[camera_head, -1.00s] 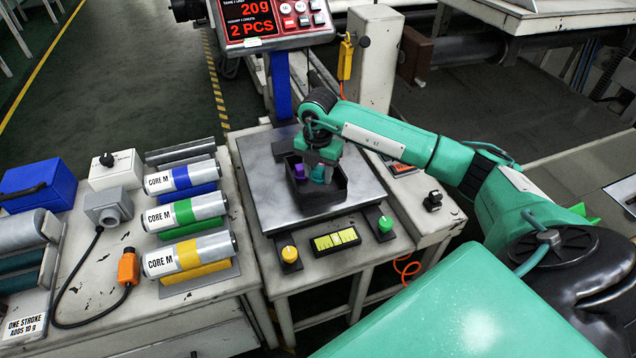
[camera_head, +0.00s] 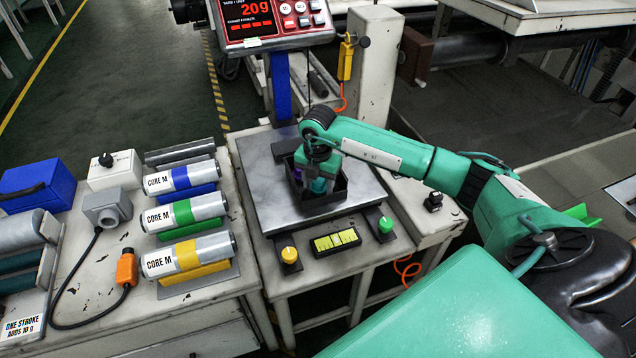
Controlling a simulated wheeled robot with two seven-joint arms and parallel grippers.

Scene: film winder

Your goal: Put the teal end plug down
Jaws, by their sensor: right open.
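The teal end plug (camera_head: 318,186) is in the black tray (camera_head: 325,204) on the metal scale plate (camera_head: 262,178). A purple plug (camera_head: 297,174) sits beside it on the left, partly hidden. My right gripper (camera_head: 318,176) is open, pointing down into the tray, directly over the teal plug. Its fingers partly cover the plug, so I cannot tell whether they touch it. My left gripper is not in view.
The scale display (camera_head: 262,15) reads 20 g. A yellow knob (camera_head: 289,255) and a green knob (camera_head: 385,224) stand at the plate's front. Several labelled rolls (camera_head: 190,252) lie on the left bench. The orange connector (camera_head: 127,268) has a loose cable.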

